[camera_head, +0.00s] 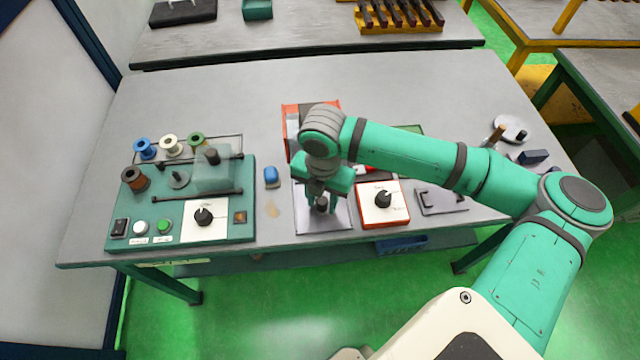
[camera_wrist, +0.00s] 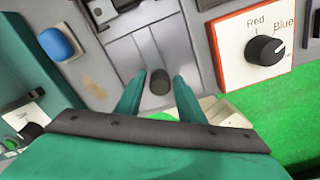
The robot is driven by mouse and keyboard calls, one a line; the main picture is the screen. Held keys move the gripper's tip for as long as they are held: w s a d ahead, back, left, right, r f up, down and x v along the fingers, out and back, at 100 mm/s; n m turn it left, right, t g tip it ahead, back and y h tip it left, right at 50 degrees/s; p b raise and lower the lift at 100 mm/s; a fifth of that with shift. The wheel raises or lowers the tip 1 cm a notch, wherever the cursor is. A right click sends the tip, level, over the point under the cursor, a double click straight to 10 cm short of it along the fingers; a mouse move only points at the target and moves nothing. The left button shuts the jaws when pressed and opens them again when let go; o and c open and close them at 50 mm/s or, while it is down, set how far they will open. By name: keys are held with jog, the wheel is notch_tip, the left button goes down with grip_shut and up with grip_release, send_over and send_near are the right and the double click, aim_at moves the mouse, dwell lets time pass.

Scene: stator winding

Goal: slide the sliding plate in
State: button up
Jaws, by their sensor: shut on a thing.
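The sliding plate (camera_head: 338,221) is a flat grey plate at the front edge of the table, left of a red-framed dial panel. Its black knob (camera_wrist: 160,82) stands between my fingertips in the wrist view and also shows in the head view (camera_head: 322,204). My gripper (camera_head: 321,194) points down over the plate and is shut on the knob; it also shows in the wrist view (camera_wrist: 158,92). Grey rails or slots (camera_wrist: 141,46) run away from the knob. My arm hides part of the fixture behind the plate.
The red-framed panel with a black dial (camera_wrist: 262,48) is close on the right. A green winding station (camera_head: 180,205) with spools is farther left. Green floor (camera_wrist: 285,110) lies beyond the table's front edge.

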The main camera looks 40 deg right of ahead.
jog(key=shift+w+d, duration=1)
jog(key=shift+w, duration=0.35)
jog(key=shift+w+d, duration=1)
jog(key=shift+w, duration=0.3)
jog(key=o, duration=0.5)
jog(key=shift+a, duration=0.1)
jog(key=shift+a, duration=0.1)
jog(key=shift+r, duration=0.1)
jog(key=shift+a+r, duration=0.1)
jog(key=shift+r, duration=2.85)
jog(key=shift+w, duration=0.1)
